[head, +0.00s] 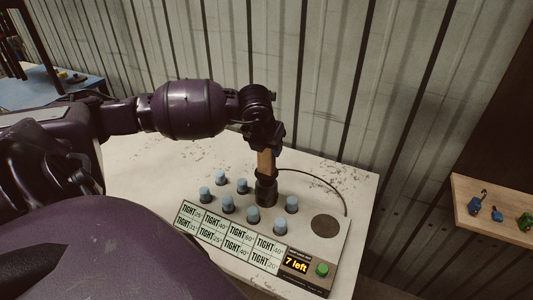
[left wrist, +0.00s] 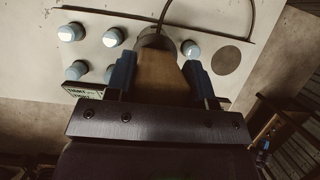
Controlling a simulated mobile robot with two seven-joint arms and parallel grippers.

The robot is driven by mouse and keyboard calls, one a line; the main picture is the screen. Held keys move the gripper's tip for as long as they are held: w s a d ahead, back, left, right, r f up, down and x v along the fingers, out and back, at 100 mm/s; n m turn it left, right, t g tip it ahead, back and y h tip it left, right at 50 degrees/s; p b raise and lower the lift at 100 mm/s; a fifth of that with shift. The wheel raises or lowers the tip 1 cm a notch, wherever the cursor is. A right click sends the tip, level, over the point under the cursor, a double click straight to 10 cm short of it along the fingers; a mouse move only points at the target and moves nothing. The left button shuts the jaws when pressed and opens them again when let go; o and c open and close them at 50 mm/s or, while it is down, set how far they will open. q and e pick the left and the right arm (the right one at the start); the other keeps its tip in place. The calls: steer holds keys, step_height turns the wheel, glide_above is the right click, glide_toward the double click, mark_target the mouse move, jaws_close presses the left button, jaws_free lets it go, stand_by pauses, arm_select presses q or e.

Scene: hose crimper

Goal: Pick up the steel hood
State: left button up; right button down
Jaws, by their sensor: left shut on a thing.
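My left gripper (head: 266,140) comes down from above and is shut on the handle. In the left wrist view the handle (left wrist: 159,75) sits between the two blue-grey fingers, with the hood's dark rim (left wrist: 153,40) beyond. My right gripper is not in view.
Several blue-capped pegs (head: 253,214) stand close around the hood. A dark disc (head: 325,226) and green button (head: 322,270) lie to the right, beside a "7 left" display (head: 296,265). A thin black cable (head: 325,180) curves behind. A wooden shelf (head: 480,208) holds small parts.

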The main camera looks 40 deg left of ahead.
arm_select(q)
steer(key=c, duration=0.5)
steer(key=shift+r, duration=0.15)
